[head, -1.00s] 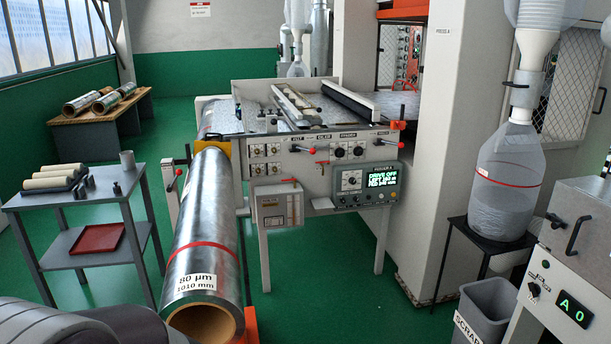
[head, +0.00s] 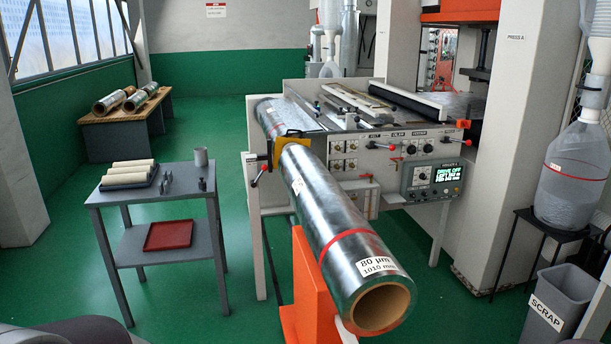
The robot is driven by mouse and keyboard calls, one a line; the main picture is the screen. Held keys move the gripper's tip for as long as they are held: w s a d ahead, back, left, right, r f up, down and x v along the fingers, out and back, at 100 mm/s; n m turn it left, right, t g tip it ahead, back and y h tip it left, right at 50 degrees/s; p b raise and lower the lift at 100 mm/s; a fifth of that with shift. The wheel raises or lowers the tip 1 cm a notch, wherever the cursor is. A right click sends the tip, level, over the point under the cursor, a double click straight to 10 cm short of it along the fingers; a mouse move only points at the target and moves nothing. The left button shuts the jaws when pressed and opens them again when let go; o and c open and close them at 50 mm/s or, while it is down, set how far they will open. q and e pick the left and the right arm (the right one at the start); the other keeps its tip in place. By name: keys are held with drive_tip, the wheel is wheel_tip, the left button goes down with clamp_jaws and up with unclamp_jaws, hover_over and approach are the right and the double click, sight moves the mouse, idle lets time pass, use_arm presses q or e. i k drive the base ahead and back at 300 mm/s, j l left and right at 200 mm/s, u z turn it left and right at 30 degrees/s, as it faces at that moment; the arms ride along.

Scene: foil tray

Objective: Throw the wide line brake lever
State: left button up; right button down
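A large foil roll (head: 330,215) labelled 80 µm, 1010 mm lies along the left side of the feeder machine (head: 300,92), its open cardboard core facing me. A yellow bracket (head: 287,143) sits at its far part. Other red-tipped handles show on the machine front, one in the middle (head: 371,145) and one at the right end (head: 463,124). No readable label marks which one is the wide line brake lever. Neither gripper is in view.
A grey side table (head: 185,193) with pale rollers and a red tray (head: 170,235) stands left. An orange stand (head: 305,300) is under the roll's near end. A control panel (head: 430,180) reads DRIVE OFF. A scrap bin (head: 560,305) stands right. Green floor is open between table and roll.

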sight(265, 167)
drive_tip(key=i+j, duration=0.35)
drive_tip(key=j, duration=0.15)
drive_tip(key=i+j, duration=0.35)
drive_tip(key=j, duration=0.15)
drive_tip(key=i+j+u, duration=0.1)
drive_tip(key=i+j, duration=0.25)
drive_tip(key=j, duration=0.15)
drive_tip(key=i+u, duration=0.2)
drive_tip(key=i, duration=0.5)
drive_tip(key=i+u, duration=0.2)
drive_tip(key=i, duration=0.45)
drive_tip(key=i+l+u, duration=0.2)
drive_tip(key=i, duration=0.45)
